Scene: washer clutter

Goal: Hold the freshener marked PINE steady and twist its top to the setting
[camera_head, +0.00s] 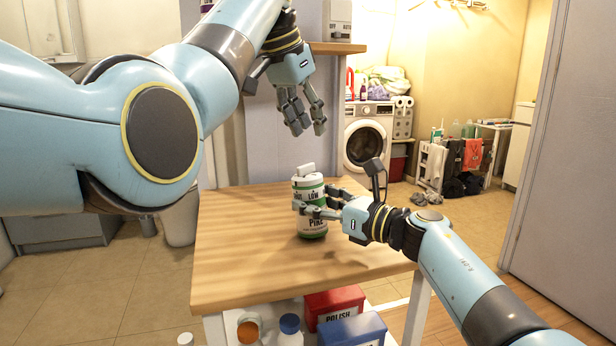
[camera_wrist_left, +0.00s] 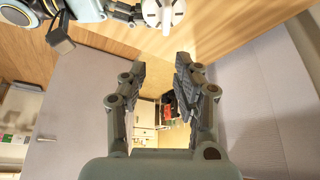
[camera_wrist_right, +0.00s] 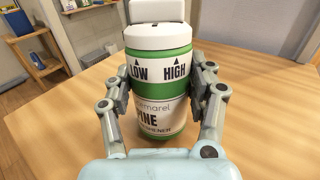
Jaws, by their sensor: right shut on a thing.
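The freshener marked PINE (camera_head: 312,226) stands upright on the wooden table, a white can with green bands. Its white top (camera_wrist_right: 157,36) carries a raised grip, and LOW and HIGH with arrows show on the band below it in the right wrist view. My right gripper (camera_wrist_right: 160,92) is shut around the can's body, one finger on each side. My left gripper (camera_head: 304,116) is open and empty, above and apart from the can, its fingers pointing down. In the left wrist view the freshener's top (camera_wrist_left: 163,14) shows beyond the open fingers (camera_wrist_left: 160,75).
The wooden table top (camera_head: 240,270) is otherwise clear. Below it are a red box (camera_head: 334,304) marked POLISH, a blue box (camera_head: 352,331) and bottles. A wall shelf (camera_head: 338,47) with a switch-marked box stands behind my left gripper. A washer (camera_head: 368,140) is farther back.

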